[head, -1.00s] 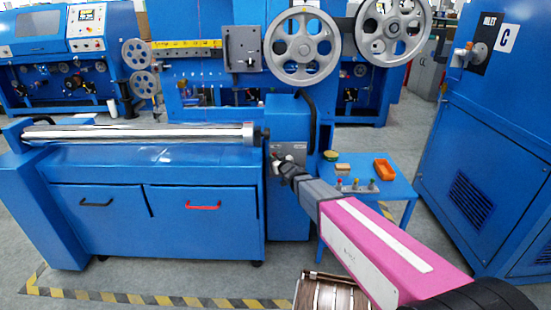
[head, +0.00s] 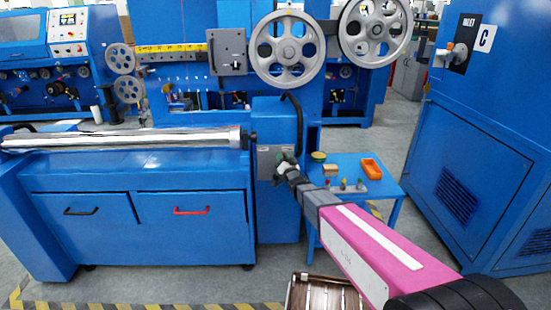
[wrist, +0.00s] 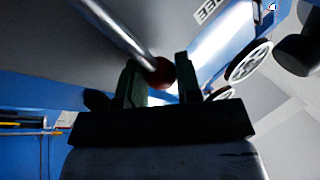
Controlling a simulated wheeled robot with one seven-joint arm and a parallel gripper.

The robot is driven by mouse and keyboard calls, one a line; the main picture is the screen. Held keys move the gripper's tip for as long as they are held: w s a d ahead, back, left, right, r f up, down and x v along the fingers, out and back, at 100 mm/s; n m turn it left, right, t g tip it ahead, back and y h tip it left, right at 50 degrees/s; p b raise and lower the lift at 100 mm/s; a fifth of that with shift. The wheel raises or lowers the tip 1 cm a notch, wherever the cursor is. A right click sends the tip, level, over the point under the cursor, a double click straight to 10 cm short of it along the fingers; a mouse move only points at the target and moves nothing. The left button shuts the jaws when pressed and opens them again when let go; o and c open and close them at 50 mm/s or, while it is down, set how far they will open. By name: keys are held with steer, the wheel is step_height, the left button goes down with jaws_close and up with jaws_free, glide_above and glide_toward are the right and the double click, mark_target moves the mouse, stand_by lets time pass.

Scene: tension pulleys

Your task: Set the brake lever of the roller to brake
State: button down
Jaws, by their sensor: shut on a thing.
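The brake lever (wrist: 122,32) is a metal rod with a dark red ball knob (wrist: 161,71) in the wrist view. It comes down from the upper left, and the knob lies between the two dark fingers of my gripper (wrist: 157,64), which is shut on it. In the head view my gripper (head: 284,162) is in front of a grey plate (head: 265,152) on the blue cabinet, right of the roller's end. It hides the lever there. The long shiny roller (head: 120,140) lies level across the blue machine at left.
A blue side table (head: 340,165) with an orange tray (head: 371,168) and small items stands right of my gripper. A large blue cabinet (head: 470,160) is at far right. Spoked wheels (head: 288,50) hang above. A wooden slatted thing (head: 322,292) is at the bottom.

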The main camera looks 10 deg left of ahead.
steer(key=shift+w+d+f+m+t+h, duration=0.15)
steer(key=shift+d+f+m+t+h, duration=0.15)
steer(key=shift+d+m, duration=0.4)
steer(key=shift+w+d+f+m+t+h, duration=0.15)
steer(key=shift+d+m+t, duration=0.3)
steer(key=shift+m, duration=0.45)
steer(key=shift+w+d+f+m+t+h, duration=0.1)
steer(key=shift+d+f+m+t+h, duration=0.2)
steer(key=shift+d+m, duration=0.4)
steer(key=shift+a, duration=0.1)
steer(key=c, duration=1.1)
jaws_free()
steer(key=shift+f, duration=0.1)
steer(key=v, duration=1)
steer(key=shift+s+f, duration=0.15)
steer(key=shift+s, duration=0.15)
steer(key=shift+d, duration=0.3)
